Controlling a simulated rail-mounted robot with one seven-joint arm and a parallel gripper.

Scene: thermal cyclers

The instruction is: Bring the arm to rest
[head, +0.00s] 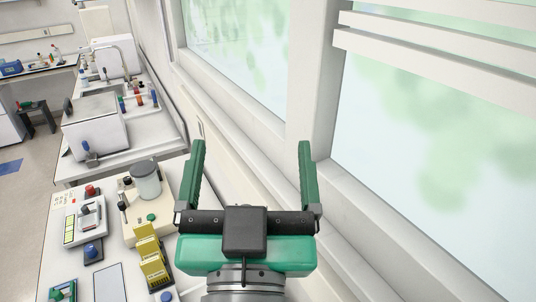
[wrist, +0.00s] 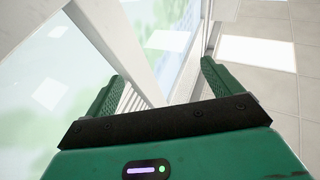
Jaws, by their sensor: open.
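My gripper (head: 250,165) is raised in the head view, with its two green fingers spread wide and nothing between them. It is to the right of the bench, in front of the window wall. The wrist view also shows my gripper (wrist: 158,85) open and empty, with window frame and glass behind the fingers. No thermal cycler can be clearly made out near the fingers.
A bench (head: 62,190) on the left holds a grey-lidded device (head: 146,182), a yellow rack (head: 152,262) and a small instrument (head: 86,220). A white box-shaped machine (head: 95,128) stands farther back. The window (head: 440,150) and its sill are close on the right.

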